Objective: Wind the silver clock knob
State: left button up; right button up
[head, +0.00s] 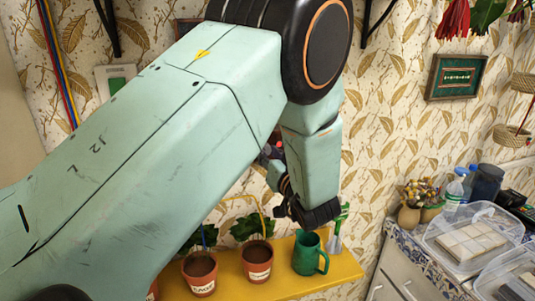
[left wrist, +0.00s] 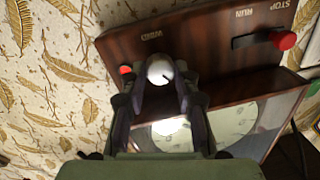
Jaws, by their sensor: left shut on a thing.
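The silver knob (left wrist: 160,70) shows in the left wrist view as a bright round cap on a dark red-brown wooden panel (left wrist: 205,45), just below the label WIND. My left gripper (left wrist: 162,82) is shut on it, with one finger on each side. The lower part of the knob is hidden between the fingers. In the head view my left arm crosses in front of the wall and hides the knob and the panel. My right gripper is in neither view.
A red-tipped lever (left wrist: 283,39) sits by RUN and STOP, and a small red button (left wrist: 125,69) is left of the knob. Below my arm, a yellow shelf (head: 342,268) holds potted plants (head: 257,262) and a green jug (head: 307,255). Clear boxes (head: 470,238) stand at right.

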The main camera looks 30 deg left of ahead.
pick_arm(q)
jog(key=shift+w, duration=0.1)
grip_shut()
jog(key=shift+r, duration=0.1)
jog(key=m+p, duration=0.2)
jog(key=shift+m, duration=0.3)
jog(key=shift+m+p, duration=0.8)
jog(key=shift+m, duration=0.7)
jog(key=shift+o, duration=2)
grip_release()
jog(key=o, duration=0.4)
jog(key=shift+o, duration=0.2)
